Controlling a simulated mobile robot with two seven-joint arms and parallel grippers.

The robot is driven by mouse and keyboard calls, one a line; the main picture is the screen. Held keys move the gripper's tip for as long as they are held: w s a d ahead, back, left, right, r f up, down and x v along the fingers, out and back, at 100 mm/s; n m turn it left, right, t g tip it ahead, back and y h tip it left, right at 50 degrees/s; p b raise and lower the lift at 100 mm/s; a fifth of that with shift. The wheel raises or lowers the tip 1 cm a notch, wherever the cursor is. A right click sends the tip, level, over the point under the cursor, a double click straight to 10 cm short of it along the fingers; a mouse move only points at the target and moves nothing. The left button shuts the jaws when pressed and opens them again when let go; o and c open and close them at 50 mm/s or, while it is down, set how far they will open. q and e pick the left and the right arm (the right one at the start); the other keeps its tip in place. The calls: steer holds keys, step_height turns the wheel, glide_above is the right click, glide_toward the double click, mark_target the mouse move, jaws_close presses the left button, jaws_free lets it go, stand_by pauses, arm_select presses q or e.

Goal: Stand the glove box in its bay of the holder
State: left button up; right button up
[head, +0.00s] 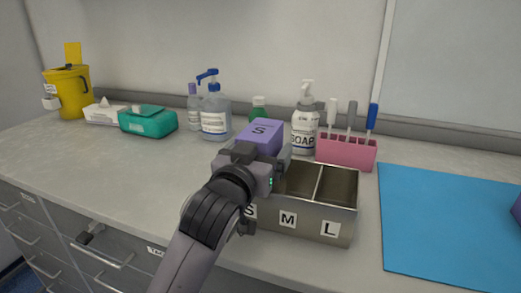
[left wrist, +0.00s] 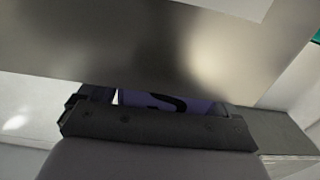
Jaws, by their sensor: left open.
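The purple glove box (head: 262,134), marked S on top, is upright at the left end of the metal holder (head: 297,227). Its top stands above the holder's rim. Its lower part is hidden behind my left gripper (head: 262,160), so I cannot tell how deep it sits in the S bay. The M and L bays are empty. My left gripper is open at the near side of the box, over the S end of the holder. In the left wrist view the box's S face (left wrist: 180,103) shows just past the gripper, with the holder's metal wall (left wrist: 130,50) close by. My right gripper is out of view.
A pink rack (head: 345,153) with several upright tools and a soap bottle (head: 305,128) stand behind the holder. A blue mat (head: 445,225) lies to the right, with a purple object (head: 517,211) at the picture's edge. Bottles, a teal pack (head: 148,122) and a yellow bin stand left.

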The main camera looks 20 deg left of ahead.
arm_select(q)
steer(key=shift+r, duration=0.55)
steer(key=s+p, duration=0.4)
steer(key=s, duration=0.8)
steer(key=shift+a+p, duration=0.25)
steer(key=shift+p, duration=0.15)
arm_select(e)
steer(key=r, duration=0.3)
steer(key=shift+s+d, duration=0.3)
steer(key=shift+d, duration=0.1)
